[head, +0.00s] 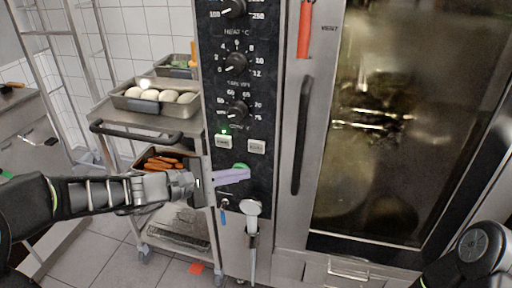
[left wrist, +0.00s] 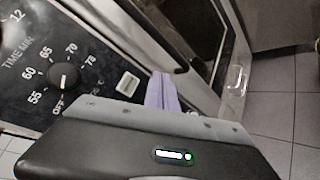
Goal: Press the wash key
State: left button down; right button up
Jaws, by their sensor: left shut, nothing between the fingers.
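The oven's black control panel (head: 238,90) has two pale rectangular keys below its dials, a left key (head: 223,141) with a lit green lamp above it and a right key (head: 256,146). Their labels are too small to read, so I cannot tell which is the wash key. My left gripper (head: 246,173) is shut and empty, with its lavender fingers in front of the panel just below the keys. In the left wrist view, the fingers (left wrist: 162,92) appear beside one pale key (left wrist: 128,83). Contact with the panel cannot be told. My right gripper is out of view.
A green round part (head: 240,166) shows just above the fingers. A spray hose head (head: 252,208) hangs below the panel. The oven door handle (head: 301,135) stands out to the right. A steel trolley (head: 118,125) with food trays is at the left.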

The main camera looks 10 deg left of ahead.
aim_at(263, 151)
pick_arm(q)
jog(key=shift+w+d+p, duration=0.2)
jog(key=shift+w+p, duration=0.5)
jog(key=shift+w, duration=3.1)
jog(key=shift+w, duration=0.15)
jog(key=shift+w, duration=0.3)
jog(key=shift+w, duration=0.35)
jog(key=shift+s, duration=0.1)
jog(key=shift+s+b, duration=0.65)
jog(key=shift+s, duration=0.05)
